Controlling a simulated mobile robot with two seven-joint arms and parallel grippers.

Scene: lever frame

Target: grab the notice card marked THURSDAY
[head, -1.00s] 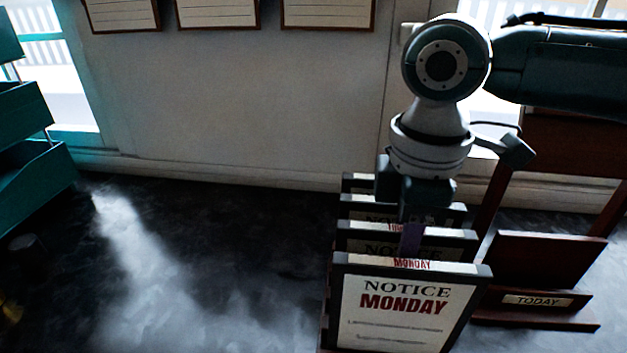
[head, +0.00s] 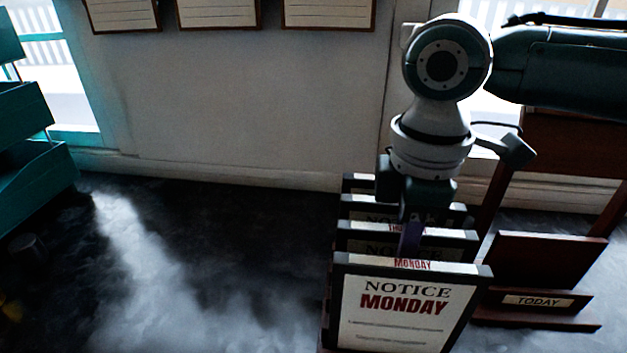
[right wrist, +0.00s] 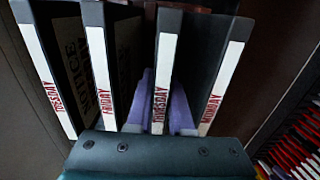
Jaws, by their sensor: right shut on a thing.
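The THURSDAY card (right wrist: 162,70) stands upright in a row of notice cards in the right wrist view. It is between the FRIDAY card (right wrist: 102,70) and the MONDAY card (right wrist: 226,75), with the TUESDAY card (right wrist: 43,70) at the left end. The purple fingers of my right gripper (right wrist: 164,112) lie on either side of the THURSDAY card and are shut on it. In the head view the right gripper (head: 411,238) points down at the second card (head: 365,243), just behind the MONDAY card (head: 400,310). My left gripper is not in view.
A dark wooden stand with a TODAY plate (head: 538,301) is right of the row. A teal tiered rack (head: 30,175) stands at the left. Framed sheets (head: 218,12) hang on the wall. The dark counter (head: 200,260) left of the cards is mostly clear.

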